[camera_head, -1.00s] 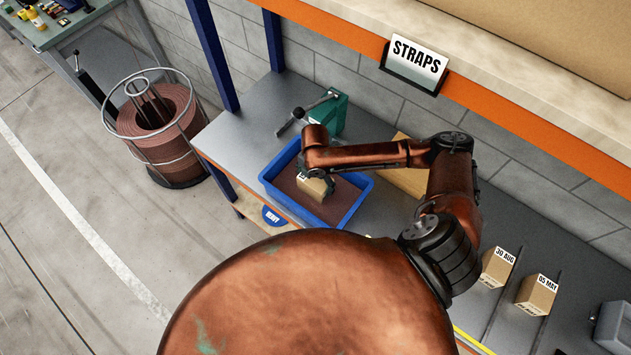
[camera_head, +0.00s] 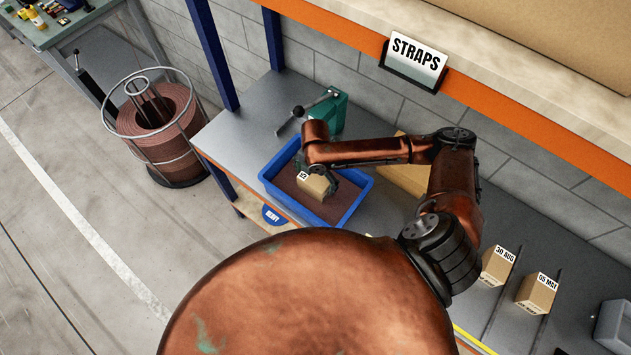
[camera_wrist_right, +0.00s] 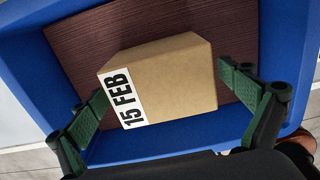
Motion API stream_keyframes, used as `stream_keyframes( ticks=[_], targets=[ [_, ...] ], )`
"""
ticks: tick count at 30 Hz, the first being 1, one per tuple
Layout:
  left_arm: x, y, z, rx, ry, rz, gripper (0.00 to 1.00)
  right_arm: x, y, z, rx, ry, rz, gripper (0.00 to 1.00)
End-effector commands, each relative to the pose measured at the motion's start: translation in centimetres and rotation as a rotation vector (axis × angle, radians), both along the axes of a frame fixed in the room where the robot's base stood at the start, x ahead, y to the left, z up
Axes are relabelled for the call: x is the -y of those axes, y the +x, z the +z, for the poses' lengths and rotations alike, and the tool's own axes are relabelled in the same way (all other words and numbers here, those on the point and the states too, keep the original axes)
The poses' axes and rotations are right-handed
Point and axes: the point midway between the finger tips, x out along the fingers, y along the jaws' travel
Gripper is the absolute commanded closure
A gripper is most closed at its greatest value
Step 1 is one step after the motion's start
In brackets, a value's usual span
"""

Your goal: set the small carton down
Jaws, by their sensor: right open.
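The small carton (camera_head: 314,187) is a brown box with a white label, inside the blue tray (camera_head: 347,217) on the shelf. In the right wrist view the carton (camera_wrist_right: 170,85) shows the label "15 FEB" and sits over the tray's dark red-brown ribbed floor. My right gripper (camera_head: 318,178) is at the carton from above. In the wrist view its green fingers (camera_wrist_right: 170,108) stand apart on either side of the carton, with a gap on each side. The carton's underside is hidden. My left gripper does not show.
Two more cartons, "30 AUG" (camera_head: 496,267) and "05 MAY" (camera_head: 537,294), stand to the right on the shelf. A green tool with a lever (camera_head: 328,112) stands behind the tray. A flat tan board (camera_head: 405,178) lies right of the tray. An orange beam (camera_head: 480,100) runs overhead.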

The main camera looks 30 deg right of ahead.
Motion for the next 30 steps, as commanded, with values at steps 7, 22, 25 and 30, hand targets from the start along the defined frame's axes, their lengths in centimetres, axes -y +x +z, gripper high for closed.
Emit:
stream_keyframes(
  ticks=[7, 22, 25, 30],
  targets=[
    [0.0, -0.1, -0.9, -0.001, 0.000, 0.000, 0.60, 0.0, 0.1, 5.3, 0.005, 0.001, 0.003, 0.03],
    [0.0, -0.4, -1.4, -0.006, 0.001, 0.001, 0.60, -0.1, 0.0, 10.6, 0.000, 0.000, 0.001, 0.03],
    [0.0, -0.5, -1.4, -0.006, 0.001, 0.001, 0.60, -0.1, 0.0, 10.6, 0.000, 0.000, 0.001, 0.03],
    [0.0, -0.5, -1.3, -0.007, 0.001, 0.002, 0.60, 0.0, 0.0, 10.5, 0.000, 0.000, -0.002, 0.03]
  ],
)
